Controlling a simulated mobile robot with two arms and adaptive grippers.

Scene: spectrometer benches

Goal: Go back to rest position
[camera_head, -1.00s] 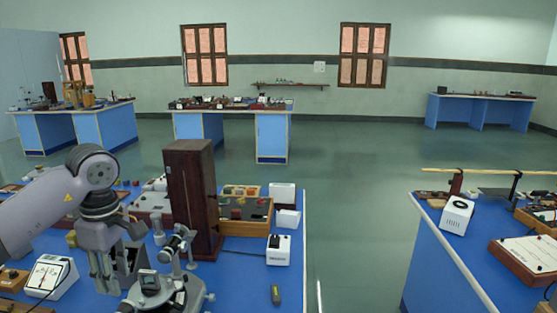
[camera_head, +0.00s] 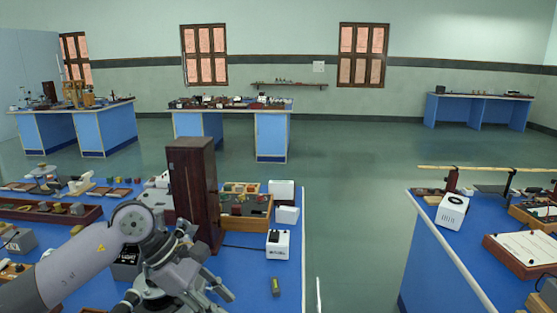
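My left arm comes in from the lower left of the head view. Its gripper (camera_head: 218,285) is low over the near blue bench (camera_head: 255,297), in front of the tall dark wooden box (camera_head: 193,195). The fingers point down to the right and look spread apart, with nothing seen between them. The gripper and wrist cover much of the grey spectrometer (camera_head: 150,300); I cannot tell whether they touch it. My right gripper is not in view.
A wooden tray (camera_head: 246,224) and white boxes (camera_head: 278,244) stand right of the tall box. Another blue bench (camera_head: 440,265) stands at the right, with open floor (camera_head: 350,215) between.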

